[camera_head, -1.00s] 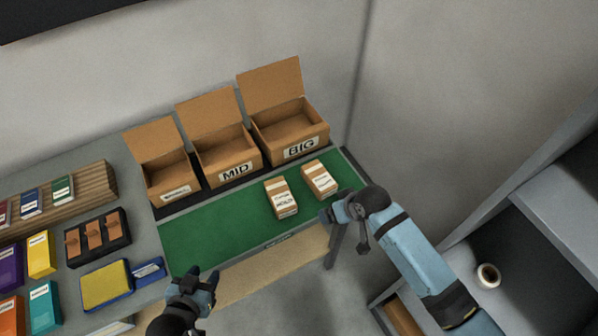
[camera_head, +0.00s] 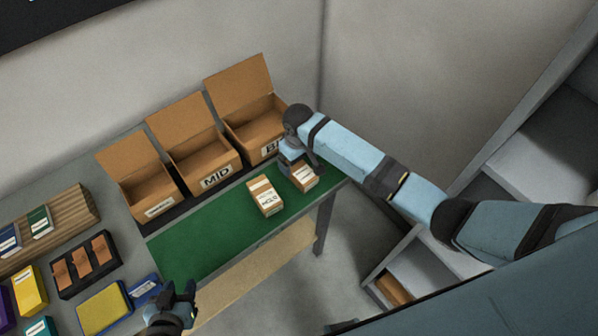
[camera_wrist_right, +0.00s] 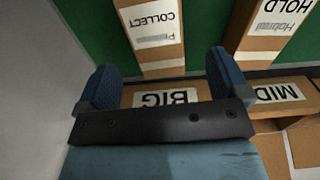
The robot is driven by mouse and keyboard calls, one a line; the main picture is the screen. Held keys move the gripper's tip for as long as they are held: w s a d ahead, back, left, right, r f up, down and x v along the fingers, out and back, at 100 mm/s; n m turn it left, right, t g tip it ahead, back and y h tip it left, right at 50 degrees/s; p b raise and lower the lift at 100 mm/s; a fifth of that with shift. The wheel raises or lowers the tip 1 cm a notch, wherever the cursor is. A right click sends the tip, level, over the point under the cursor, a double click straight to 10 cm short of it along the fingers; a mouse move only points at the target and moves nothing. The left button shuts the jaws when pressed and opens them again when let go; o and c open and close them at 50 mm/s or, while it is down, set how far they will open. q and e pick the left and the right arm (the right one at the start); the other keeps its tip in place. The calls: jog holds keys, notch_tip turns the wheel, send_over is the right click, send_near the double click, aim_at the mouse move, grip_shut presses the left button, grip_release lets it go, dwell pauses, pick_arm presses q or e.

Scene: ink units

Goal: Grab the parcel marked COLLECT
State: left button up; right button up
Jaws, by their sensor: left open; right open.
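The parcel marked COLLECT (camera_wrist_right: 153,28) is a brown box with a white label. It lies on the green mat in the right wrist view, and in the head view it is the right-hand parcel (camera_head: 306,180), partly hidden by my right gripper. My right gripper (camera_head: 297,162) is open above its far end. In the right wrist view the gripper's (camera_wrist_right: 163,78) fingers are wide apart, with the parcel's end between them in the picture; contact cannot be told. My left gripper (camera_head: 182,302) is open and empty near the table's front edge.
A parcel marked HOLD (camera_head: 264,196) lies left of it. Open boxes marked MID (camera_head: 215,177) and BIG (camera_wrist_right: 168,97), plus a third box (camera_head: 158,205), stand behind. The green mat (camera_head: 200,240) is clear at left. A wall rises behind the boxes.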

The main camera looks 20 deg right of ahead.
aim_at(299, 169)
jog(key=shift+d+f, duration=0.1)
jog(key=shift+f, duration=3.1)
jog(key=shift+c, duration=0.2)
jog(key=c, duration=1.1)
